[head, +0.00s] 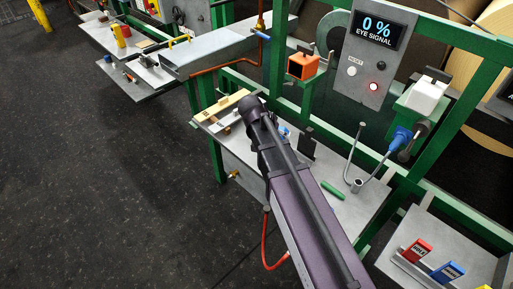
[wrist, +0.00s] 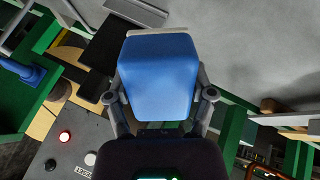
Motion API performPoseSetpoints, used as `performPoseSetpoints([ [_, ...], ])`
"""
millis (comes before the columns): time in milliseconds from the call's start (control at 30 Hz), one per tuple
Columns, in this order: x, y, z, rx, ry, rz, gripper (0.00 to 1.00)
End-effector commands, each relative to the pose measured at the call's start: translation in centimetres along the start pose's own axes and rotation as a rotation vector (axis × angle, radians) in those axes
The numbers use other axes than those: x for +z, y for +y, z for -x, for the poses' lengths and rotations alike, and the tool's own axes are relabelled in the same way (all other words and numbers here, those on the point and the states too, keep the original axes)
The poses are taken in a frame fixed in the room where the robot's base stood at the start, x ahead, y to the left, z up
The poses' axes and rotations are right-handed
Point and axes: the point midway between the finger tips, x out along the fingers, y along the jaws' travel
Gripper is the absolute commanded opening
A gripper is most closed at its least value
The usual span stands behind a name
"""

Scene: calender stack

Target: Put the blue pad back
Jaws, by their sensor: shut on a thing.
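A blue pad (wrist: 158,78) with a pale strip along its far edge is in my gripper (wrist: 160,98) in the wrist view. The two dark fingers stand at its left and right sides, shut on it. The pad is held over a grey surface, and the gap beneath it cannot be judged. In the head view my arm covers the gripper; only a small bit of blue (head: 284,130) shows beside the arm, and I cannot tell whether it is the pad.
A panel (head: 374,60) reads "0 % EYE SIGNAL" with a lit red button (head: 374,87). An orange box (head: 303,66), a white block (head: 427,95) and a blue cone (head: 400,138) are near it. A green rod (head: 333,190) lies on the bench. Red (head: 415,250) and blue (head: 447,272) labelled blocks stand lower right.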

Motion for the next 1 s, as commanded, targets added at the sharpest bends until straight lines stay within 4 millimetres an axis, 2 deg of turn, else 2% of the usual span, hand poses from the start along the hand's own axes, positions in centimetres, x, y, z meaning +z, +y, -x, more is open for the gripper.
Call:
performPoseSetpoints([
  [267, 4.8, 0.3, -0.9, -0.158, -0.219, -0.132, 0.32],
  [600, 10.2, 0.2, 0.2, -0.335, -0.407, -0.272, 0.32],
  [767, 11.4, 0.1, 0.7, -0.373, -0.441, -0.301, 0.32],
  [1000, 11.6, 0.0, 0.8, -0.382, -0.447, -0.308, 0.32],
])
